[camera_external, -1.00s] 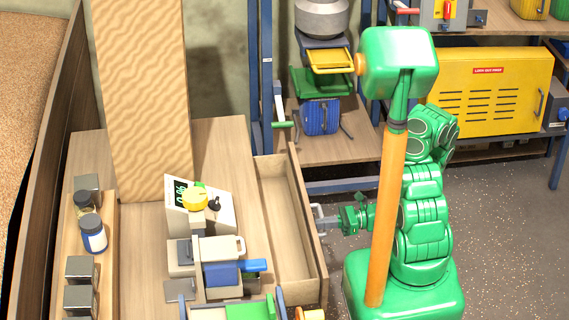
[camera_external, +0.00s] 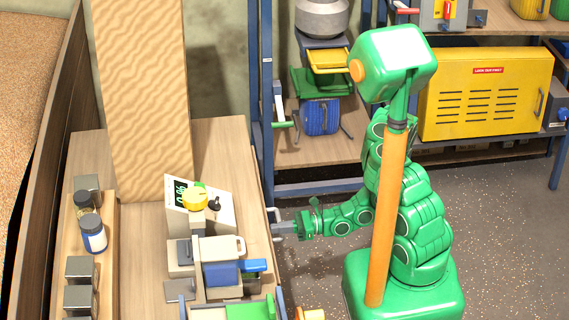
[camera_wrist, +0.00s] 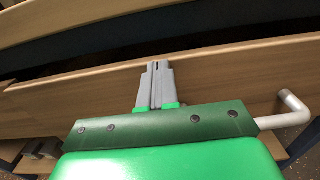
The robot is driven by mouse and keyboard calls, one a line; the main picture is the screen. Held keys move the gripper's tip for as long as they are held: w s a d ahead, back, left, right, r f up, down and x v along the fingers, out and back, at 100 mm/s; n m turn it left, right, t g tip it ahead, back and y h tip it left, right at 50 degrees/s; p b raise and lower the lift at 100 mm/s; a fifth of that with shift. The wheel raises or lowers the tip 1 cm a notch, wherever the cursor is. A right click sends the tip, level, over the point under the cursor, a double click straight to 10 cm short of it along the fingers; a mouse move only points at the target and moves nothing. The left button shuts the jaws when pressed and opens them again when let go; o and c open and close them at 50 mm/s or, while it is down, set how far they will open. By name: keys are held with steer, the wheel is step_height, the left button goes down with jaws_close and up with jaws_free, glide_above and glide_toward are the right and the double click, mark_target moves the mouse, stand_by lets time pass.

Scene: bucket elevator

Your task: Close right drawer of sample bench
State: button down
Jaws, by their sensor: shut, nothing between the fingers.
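The sample bench (camera_external: 145,255) is a wooden bench at the left in the external view. A grey bar handle (camera_wrist: 290,110) is at the right of that front. My gripper (camera_external: 278,226) is at the bench's right side, by the drawer. In the wrist view its grey fingers (camera_wrist: 157,72) are together, empty, and against or very near the drawer front; exact contact is hard to tell.
A scale with a yellow item (camera_external: 195,199), a blue-and-beige device (camera_external: 222,272) and several jars (camera_external: 93,235) stand on the bench. A blue-framed shelf (camera_external: 320,150) and a yellow cabinet (camera_external: 485,92) stand behind.

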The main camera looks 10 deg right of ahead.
steer(key=a, duration=0.3)
steer(key=shift+r, duration=0.15)
stand_by(0.5)
steer(key=d, duration=1.4)
steer(key=shift+d+f, duration=0.2)
steer(key=shift+d, duration=0.2)
